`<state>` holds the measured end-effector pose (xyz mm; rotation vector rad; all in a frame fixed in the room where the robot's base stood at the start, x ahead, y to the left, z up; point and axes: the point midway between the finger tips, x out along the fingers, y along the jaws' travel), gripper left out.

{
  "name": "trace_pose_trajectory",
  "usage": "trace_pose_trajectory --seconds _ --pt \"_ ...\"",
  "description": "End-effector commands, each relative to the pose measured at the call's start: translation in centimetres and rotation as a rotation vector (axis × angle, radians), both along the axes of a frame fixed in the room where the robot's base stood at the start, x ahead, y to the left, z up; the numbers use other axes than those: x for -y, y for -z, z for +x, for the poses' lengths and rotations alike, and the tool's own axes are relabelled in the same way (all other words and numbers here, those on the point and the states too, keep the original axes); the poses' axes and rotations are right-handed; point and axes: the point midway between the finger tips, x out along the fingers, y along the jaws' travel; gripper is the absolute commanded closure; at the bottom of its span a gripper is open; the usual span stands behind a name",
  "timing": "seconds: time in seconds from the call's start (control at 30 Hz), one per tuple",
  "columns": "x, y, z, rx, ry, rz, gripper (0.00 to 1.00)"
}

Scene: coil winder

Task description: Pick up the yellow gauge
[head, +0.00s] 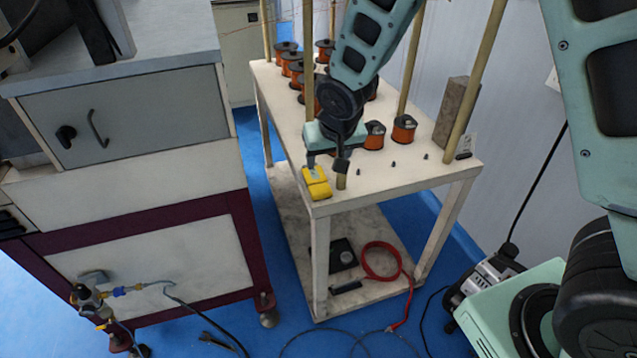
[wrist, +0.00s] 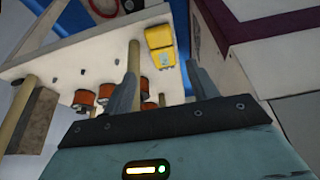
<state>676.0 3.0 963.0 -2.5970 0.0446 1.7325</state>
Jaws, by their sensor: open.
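The yellow gauge (head: 316,184) lies on the white cart top (head: 400,178) near its front left corner in the head view. It also shows in the wrist view (wrist: 161,46), at the upper middle, beyond my fingertips. My gripper (head: 325,164) is above the cart top, just behind the gauge in the head view. In the wrist view, the two fingers of my gripper (wrist: 160,78) are apart, with a wooden post between them in the picture. Nothing is held. The gap between fingers and gauge is small, but I cannot tell whether they touch.
Several copper spools (head: 404,128) stand behind. A grey block (head: 456,112) is at the right. A grey cabinet (head: 125,115) stands to the left.

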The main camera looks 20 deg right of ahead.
Motion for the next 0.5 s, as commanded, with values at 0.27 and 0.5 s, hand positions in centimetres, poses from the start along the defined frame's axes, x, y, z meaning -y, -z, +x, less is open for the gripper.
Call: trace_pose_trajectory --seconds 0.27,0.5 --pt "0.1 4.9 1.9 -0.005 -0.001 -0.002 0.42" --pt "0.1 8.0 3.3 -0.003 -0.001 -0.002 0.42"
